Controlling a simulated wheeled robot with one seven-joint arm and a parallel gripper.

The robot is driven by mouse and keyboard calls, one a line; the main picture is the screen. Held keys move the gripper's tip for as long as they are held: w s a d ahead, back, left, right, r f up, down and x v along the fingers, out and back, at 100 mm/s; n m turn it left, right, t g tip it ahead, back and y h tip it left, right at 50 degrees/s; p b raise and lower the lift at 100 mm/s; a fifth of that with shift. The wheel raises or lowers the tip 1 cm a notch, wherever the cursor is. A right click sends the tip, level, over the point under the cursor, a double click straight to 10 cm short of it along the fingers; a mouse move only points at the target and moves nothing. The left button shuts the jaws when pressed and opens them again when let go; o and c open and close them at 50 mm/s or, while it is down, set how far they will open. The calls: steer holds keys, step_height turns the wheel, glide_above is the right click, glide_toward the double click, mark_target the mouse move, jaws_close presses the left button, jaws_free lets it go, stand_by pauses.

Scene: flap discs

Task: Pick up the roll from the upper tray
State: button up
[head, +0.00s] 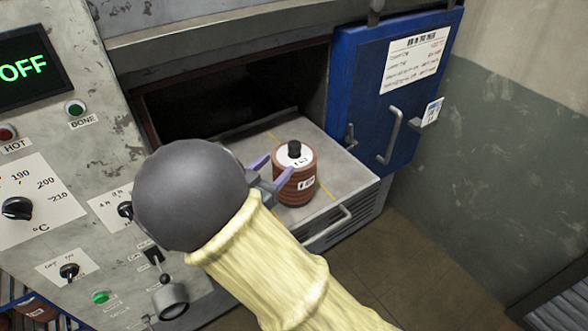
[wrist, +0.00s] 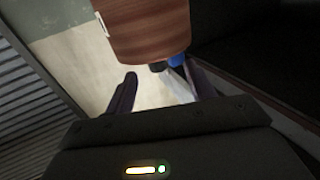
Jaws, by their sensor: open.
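The roll (head: 293,190) is a reddish-brown stack of discs with a white top, a black knob and a small white label. It stands upright on the grey upper tray (head: 338,170), which sticks out of the dark oven opening. My gripper (head: 273,168) is open, its purple-grey fingers at the left side of the roll in the head view. Whether they touch it, I cannot tell. In the wrist view the roll (wrist: 150,28) is at the top, just beyond the fingertips of my gripper (wrist: 158,72). My wrist and pale yellow sleeve hide part of the tray.
The blue oven door (head: 375,100) stands open at the right, with handles and a paper notice. A control panel (head: 85,140) with knobs and an OFF display fills the left. Another brown roll (head: 38,308) shows at the lower left. Floor (head: 415,260) lies open at the right.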

mark_target(293, 152)
steer(key=shift+w+d, duration=0.25)
steer(key=shift+w, duration=0.35)
steer(key=shift+s, duration=0.15)
steer(key=shift+d+r, duration=0.1)
steer(key=p+x, duration=0.1)
steer(key=x, duration=0.1)
steer(key=p+x, duration=0.2)
steer(key=shift+s+d+r, duration=0.1)
steer(key=shift+d, duration=0.35)
steer(key=shift+w+d, duration=0.15)
steer(key=shift+w, duration=0.25)
steer(key=shift+c, duration=0.4)
